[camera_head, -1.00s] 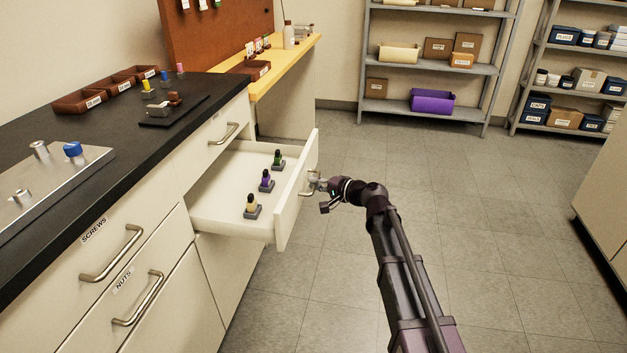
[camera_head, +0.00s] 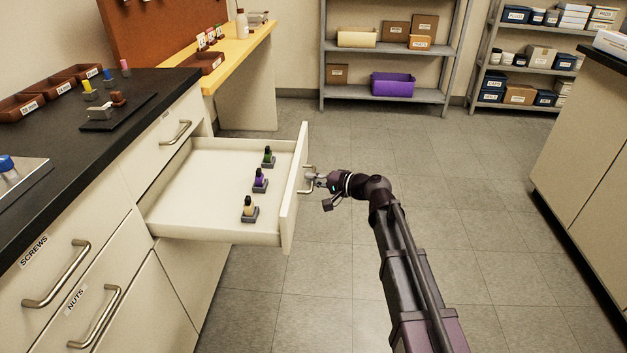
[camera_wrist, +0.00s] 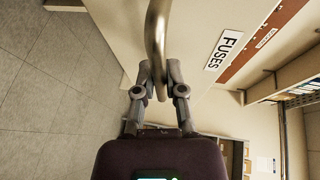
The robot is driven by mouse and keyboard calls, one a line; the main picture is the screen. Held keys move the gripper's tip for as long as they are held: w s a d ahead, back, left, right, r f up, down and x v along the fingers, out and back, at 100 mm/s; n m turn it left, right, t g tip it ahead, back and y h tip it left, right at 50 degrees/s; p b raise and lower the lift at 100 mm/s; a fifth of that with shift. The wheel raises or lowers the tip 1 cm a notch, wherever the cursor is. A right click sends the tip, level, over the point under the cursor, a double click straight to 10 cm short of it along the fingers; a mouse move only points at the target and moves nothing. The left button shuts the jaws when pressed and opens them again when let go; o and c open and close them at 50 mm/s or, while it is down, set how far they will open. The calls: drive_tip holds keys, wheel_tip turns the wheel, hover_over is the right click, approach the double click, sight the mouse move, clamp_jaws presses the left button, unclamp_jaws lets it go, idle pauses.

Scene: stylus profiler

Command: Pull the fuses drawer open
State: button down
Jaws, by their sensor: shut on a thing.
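The fuses drawer (camera_head: 210,200) stands pulled out from the cabinet in the head view, its front panel (camera_head: 295,200) well clear of the cabinet face. Three small items on grey bases stand inside it: a green one (camera_head: 268,157), a purple one (camera_head: 260,181) and a cream one (camera_head: 249,210). My gripper (camera_head: 312,178) is at the drawer's metal handle. In the wrist view the fingers of my gripper (camera_wrist: 160,90) are closed around the handle bar (camera_wrist: 156,35). The FUSES label (camera_wrist: 223,50) shows on the drawer front beside it.
The black counter (camera_head: 150,90) above carries brown bins and a dark pad. The screws drawer (camera_head: 50,262) and nuts drawer (camera_head: 95,312) are shut. A grey shelf (camera_head: 395,55) stands at the back and another cabinet (camera_head: 590,150) at right. The floor between is clear.

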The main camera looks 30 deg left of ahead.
drive_tip(key=shift+w+a, duration=0.15)
drive_tip(key=c, duration=0.7)
unclamp_jaws()
